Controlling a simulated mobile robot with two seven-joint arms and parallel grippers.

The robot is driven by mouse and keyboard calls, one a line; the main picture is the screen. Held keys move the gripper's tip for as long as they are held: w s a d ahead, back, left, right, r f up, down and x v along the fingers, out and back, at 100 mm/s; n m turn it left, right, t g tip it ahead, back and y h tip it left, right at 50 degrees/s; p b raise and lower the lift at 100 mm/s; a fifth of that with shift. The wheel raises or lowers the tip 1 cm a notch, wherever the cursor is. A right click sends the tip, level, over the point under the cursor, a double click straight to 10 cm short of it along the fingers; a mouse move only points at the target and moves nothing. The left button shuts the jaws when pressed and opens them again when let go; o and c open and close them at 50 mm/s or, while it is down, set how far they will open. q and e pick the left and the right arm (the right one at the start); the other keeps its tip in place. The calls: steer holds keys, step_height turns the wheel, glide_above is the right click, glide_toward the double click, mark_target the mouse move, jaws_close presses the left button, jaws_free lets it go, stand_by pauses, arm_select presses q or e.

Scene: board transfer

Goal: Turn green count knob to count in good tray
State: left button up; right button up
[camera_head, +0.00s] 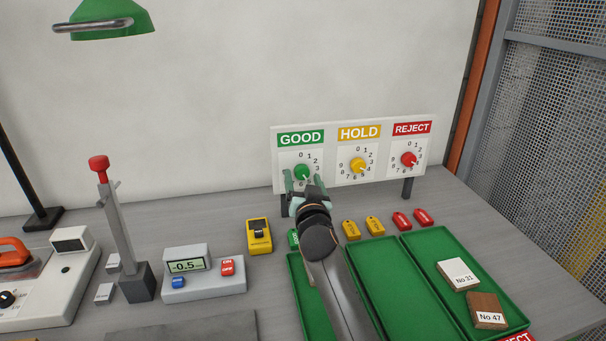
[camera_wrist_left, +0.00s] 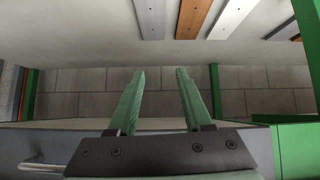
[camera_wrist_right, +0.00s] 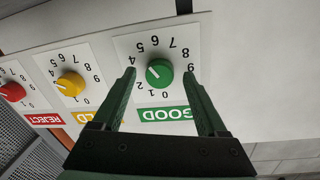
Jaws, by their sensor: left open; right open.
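The green knob (camera_head: 302,172) sits on the GOOD dial of the white panel. My right gripper (camera_head: 302,178) is open in front of it. In the right wrist view the green knob (camera_wrist_right: 159,72) lies between the two spread fingers, with gaps showing on both sides. Its white pointer slants up and left there, roughly toward 3 or 4; the exact digit is unclear. The leftmost green tray (camera_head: 299,275), below the GOOD dial, is largely hidden by my right arm, so its contents cannot be counted. My left gripper (camera_wrist_left: 160,72) is open and empty in the left wrist view.
A yellow knob (camera_head: 358,165) and red knob (camera_head: 409,159) are on the same panel (camera_head: 434,150). The middle tray (camera_head: 372,262) looks empty. Boards No 31 (camera_head: 457,274) and No 47 (camera_head: 487,310) lie in the right tray. A meter (camera_head: 203,285) stands left.

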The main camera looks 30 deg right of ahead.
steer(key=shift+w+d, duration=0.1)
steer(key=shift+w, duration=0.2)
steer(key=shift+c, duration=0.2)
jaws_close()
stand_by(0.4)
